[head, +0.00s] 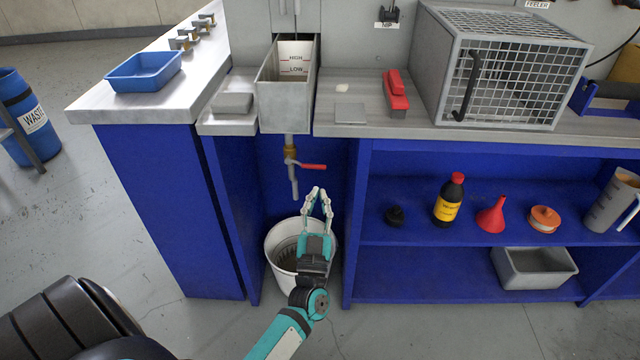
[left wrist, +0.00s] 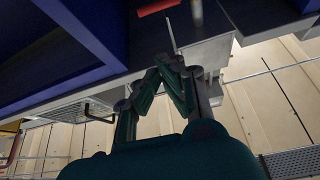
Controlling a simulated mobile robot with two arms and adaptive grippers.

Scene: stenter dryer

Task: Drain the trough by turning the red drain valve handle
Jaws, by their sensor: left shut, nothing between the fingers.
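The grey metal trough (head: 286,103) is set into the bench, with red HIGH and LOW marks on the white gauge plate behind it. Below it, a drain pipe with a brass valve (head: 290,151) carries the red drain valve handle (head: 311,166), which points right, roughly level. The handle also shows at the top edge of the left wrist view (left wrist: 158,7). My left gripper (head: 319,192) is shut and empty, below the handle and apart from it, above the bucket. In the left wrist view its fingers (left wrist: 168,66) come together. My right gripper is not in view.
A white bucket (head: 272,240) stands on the floor under the pipe, partly hidden by my left arm. Blue panels (head: 355,225) flank the recess. The shelf (head: 410,229) at right holds a bottle (head: 449,203) and a red funnel (head: 492,216). A wire cage (head: 515,80) stands on the bench.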

